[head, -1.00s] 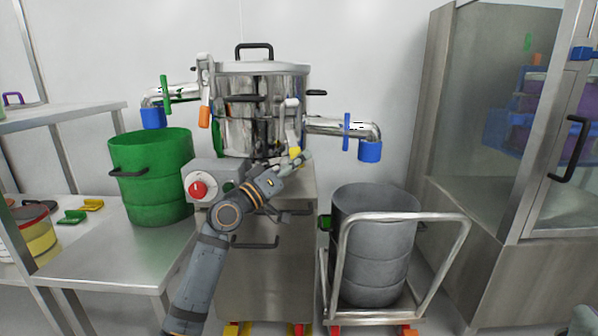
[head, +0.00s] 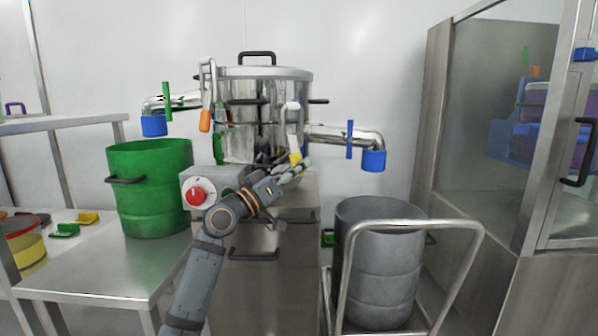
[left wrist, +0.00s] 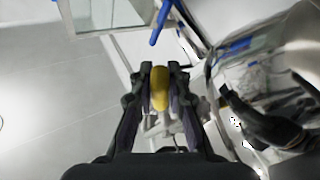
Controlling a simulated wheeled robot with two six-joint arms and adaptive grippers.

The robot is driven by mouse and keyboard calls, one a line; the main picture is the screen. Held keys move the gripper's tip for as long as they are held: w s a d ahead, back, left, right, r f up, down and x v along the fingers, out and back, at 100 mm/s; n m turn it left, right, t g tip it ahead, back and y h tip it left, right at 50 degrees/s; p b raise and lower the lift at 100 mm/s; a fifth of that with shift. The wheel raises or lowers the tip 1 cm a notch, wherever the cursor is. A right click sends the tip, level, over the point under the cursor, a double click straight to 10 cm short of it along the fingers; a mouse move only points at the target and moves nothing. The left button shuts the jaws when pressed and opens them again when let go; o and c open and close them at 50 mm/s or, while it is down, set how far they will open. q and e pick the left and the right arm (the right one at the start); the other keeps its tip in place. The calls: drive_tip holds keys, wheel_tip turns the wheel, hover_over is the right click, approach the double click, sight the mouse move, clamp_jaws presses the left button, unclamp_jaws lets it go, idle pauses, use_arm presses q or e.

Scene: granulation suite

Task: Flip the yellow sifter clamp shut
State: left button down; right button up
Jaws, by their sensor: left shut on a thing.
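The yellow sifter clamp (head: 295,158) hangs on the front right side of the shiny steel sifter (head: 240,130), with its pale metal upper part (head: 292,115) above the yellow handle. My left gripper (head: 300,167) is at the yellow handle. In the left wrist view the yellow handle (left wrist: 160,90) lies between the two fingers of my left gripper (left wrist: 161,72), which is shut on it. The fingers partly cover the handle in the head view. My right gripper is not in view.
An orange-handled clamp (head: 205,120) is on the sifter's left. A blue-ended outlet pipe (head: 373,160) sticks out right. A control box with a red knob (head: 196,194) stands beside my left arm. A green drum (head: 150,195) is left; a grey drum (head: 375,260) sits in a trolley (head: 462,227).

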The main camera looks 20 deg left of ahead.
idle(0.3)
use_arm(q)
drive_tip(key=c, duration=1.6)
unclamp_jaws()
drive_tip(key=shift+o, duration=0.2)
drive_tip(key=v, duration=1.2)
